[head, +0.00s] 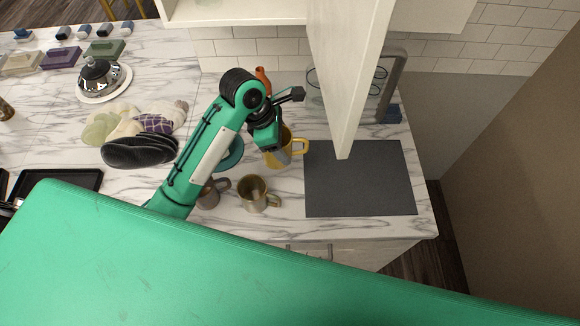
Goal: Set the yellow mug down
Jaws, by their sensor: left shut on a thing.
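The yellow mug (271,158) is at my left gripper (285,154), just left of the dark grey mat (360,199). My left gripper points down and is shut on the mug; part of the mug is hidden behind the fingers. Its handle (300,147) points right, toward the mat. I cannot tell whether the mug's base touches the marble counter (284,205). My right gripper is not in view.
A tan mug (252,195) and a grey mug (209,194) stand nearer me. A teal dish (232,154) is partly behind my arm. An open white cabinet door (350,75) hangs over the mat's back edge. The mat is bare.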

